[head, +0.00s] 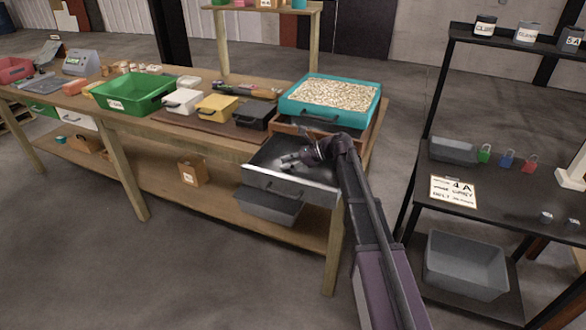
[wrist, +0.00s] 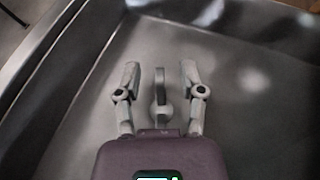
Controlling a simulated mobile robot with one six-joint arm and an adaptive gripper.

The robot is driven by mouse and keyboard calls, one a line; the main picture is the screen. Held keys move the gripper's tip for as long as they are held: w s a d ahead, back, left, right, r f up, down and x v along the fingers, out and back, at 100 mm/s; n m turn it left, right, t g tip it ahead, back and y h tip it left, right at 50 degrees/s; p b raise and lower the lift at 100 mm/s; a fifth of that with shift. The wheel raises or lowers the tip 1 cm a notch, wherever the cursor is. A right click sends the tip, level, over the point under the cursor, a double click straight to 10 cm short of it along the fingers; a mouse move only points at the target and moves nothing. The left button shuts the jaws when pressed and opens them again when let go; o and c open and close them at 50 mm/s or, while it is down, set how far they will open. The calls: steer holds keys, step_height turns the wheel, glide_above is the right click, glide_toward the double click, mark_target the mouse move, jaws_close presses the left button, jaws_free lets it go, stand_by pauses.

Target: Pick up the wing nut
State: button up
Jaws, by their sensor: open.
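The wing nut (wrist: 160,88) lies in the open metal drawer (head: 290,183). In the head view my gripper (head: 287,160) reaches down into the drawer from the right. I cannot make out the wing nut clearly there.
Drawer walls (wrist: 62,48) rise on the left and along the back in the wrist view; the drawer floor around the nut is bare. A teal tray of pale pellets (head: 331,95) stands on the bench above. A green bin (head: 133,95) stands further left.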

stand_by(0.5)
jaws_close()
steer(key=shift+r, duration=0.15)
step_height(320, 180, up, 10)
steer(key=p, duration=1)
stand_by(0.8)
steer(key=shift+r+p, duration=1.2)
steer(key=shift+p, duration=0.2)
